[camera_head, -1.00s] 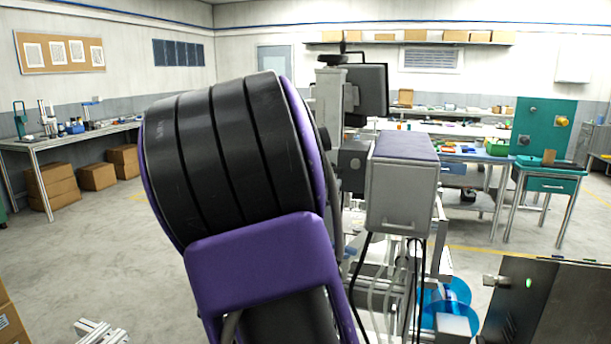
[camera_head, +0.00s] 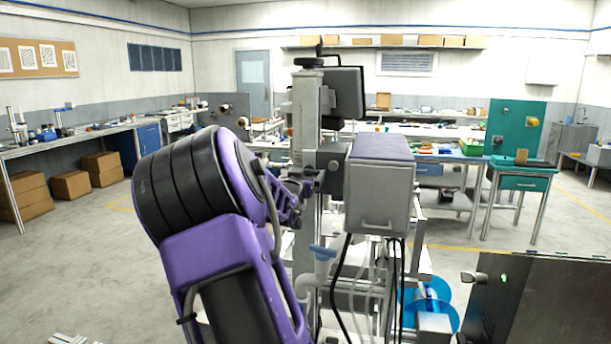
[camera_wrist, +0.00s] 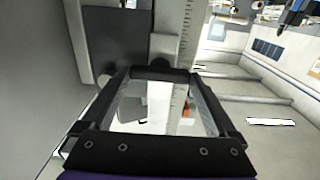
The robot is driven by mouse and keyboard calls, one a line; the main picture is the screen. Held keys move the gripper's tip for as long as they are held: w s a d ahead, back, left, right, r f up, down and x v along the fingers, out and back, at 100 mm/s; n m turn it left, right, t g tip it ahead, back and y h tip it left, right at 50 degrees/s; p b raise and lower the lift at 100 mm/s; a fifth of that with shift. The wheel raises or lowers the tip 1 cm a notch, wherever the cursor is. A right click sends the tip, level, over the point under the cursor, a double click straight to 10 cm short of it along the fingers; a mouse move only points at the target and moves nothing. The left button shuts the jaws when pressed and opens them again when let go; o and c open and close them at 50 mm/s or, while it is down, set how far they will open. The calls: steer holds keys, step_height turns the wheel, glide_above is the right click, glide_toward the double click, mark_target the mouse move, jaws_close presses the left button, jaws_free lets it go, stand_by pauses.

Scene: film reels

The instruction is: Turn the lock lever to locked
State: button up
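The grey upright column (camera_head: 305,115) of the machine stands in the middle of the head view, with a dark block (camera_head: 333,168) on it. My gripper (camera_head: 296,186) is at the column's left side, close to that block, partly hidden by my arm. In the wrist view, my gripper (camera_wrist: 160,76) reaches toward the column's scale face (camera_wrist: 180,28), beside a dark block (camera_wrist: 117,45). A dark round part (camera_wrist: 160,65), possibly the lock lever, shows at the fingertips. I cannot tell whether the fingers touch it or grip it. The lever is not clearly recognisable in the head view.
A light grey box (camera_head: 380,192) stands just right of the column, with cables hanging below. Blue reels (camera_head: 432,298) sit lower right. A dark panel (camera_head: 540,300) fills the lower right corner. The floor to the left (camera_head: 75,260) is open.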

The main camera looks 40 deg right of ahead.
steer(key=c, duration=0.7)
steer(key=shift+c, duration=0.2)
steer(key=shift+f+b, duration=0.1)
steer(key=shift+b, duration=0.3)
steer(key=m+b, duration=0.3)
steer(key=shift+f, duration=0.15)
steer(key=m+b, duration=0.3)
steer(key=m, duration=0.1)
steer(key=shift+m, duration=0.3)
steer(key=m, duration=0.4)
steer(key=shift+s+r+m+b, duration=0.1)
steer(key=shift+r+m+b, duration=0.1)
steer(key=shift+m+b, duration=0.1)
steer(key=m, duration=0.5)
steer(key=shift+m, duration=0.3)
steer(key=shift+f, duration=0.1)
